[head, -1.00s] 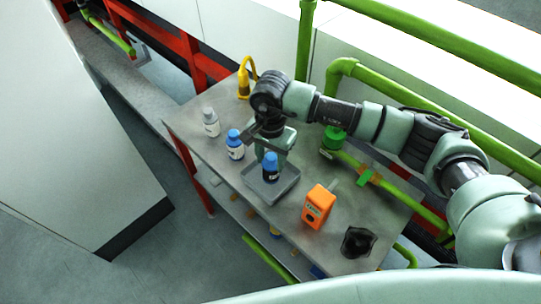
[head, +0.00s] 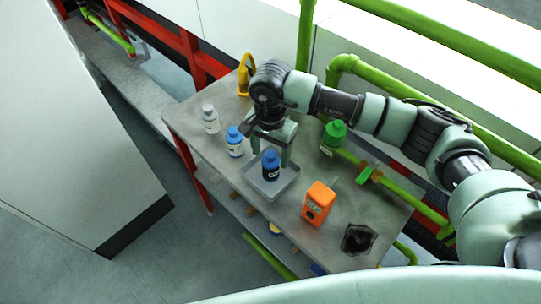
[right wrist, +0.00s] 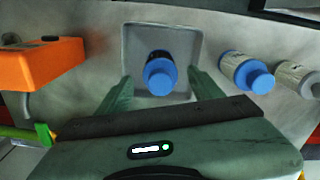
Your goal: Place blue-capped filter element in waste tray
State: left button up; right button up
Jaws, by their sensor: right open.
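A dark bottle-like element with a blue cap (head: 271,165) stands upright inside the grey square tray (head: 290,186). The right wrist view shows its blue cap (right wrist: 160,76) from above, inside the tray's rim (right wrist: 192,32). Another blue-capped bottle (head: 235,142), with a blue and pale label, stands outside the tray. My left gripper is not in view.
A white bottle (head: 210,120), a yellow hooked object (head: 245,76), a green-capped bottle (head: 334,136), an orange box (head: 318,204) and a black object (head: 357,239) share the metal table (head: 285,236). Green pipes (head: 430,213) run along the back.

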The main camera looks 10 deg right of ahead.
notch_tip(320, 180, up, 10)
jog(key=b, duration=0.3)
jog(key=shift+r, duration=0.25)
